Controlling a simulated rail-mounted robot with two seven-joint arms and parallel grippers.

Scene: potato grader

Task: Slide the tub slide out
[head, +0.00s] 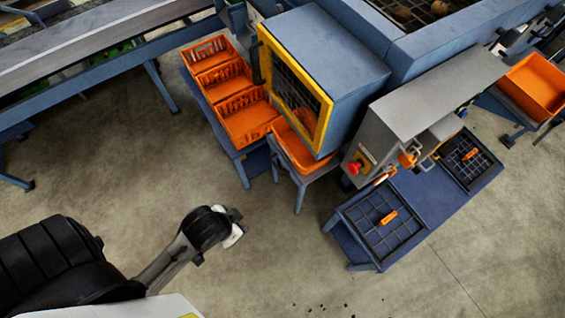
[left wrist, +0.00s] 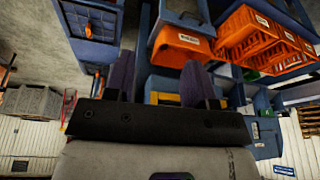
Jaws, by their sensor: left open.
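An orange tub (head: 296,150) sits on a blue stand below the yellow-framed hatch of the blue machine. In the left wrist view an orange tub with a white label (left wrist: 176,44) shows beyond my fingers, with blue frame parts around it. I cannot make out the slide itself apart from the blue supports. My left gripper (head: 234,228) is over open floor, below and left of the tub in the head view and apart from it. Its two dark fingers (left wrist: 158,82) stand apart with nothing between them. My right gripper is not in view.
Orange crates (head: 224,80) stand on a blue bench left of the machine. Right of the tub are a grey control box (head: 375,145) with a red button and a blue table with black grids (head: 370,232) with orange handles. The concrete floor (head: 110,165) at left is clear.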

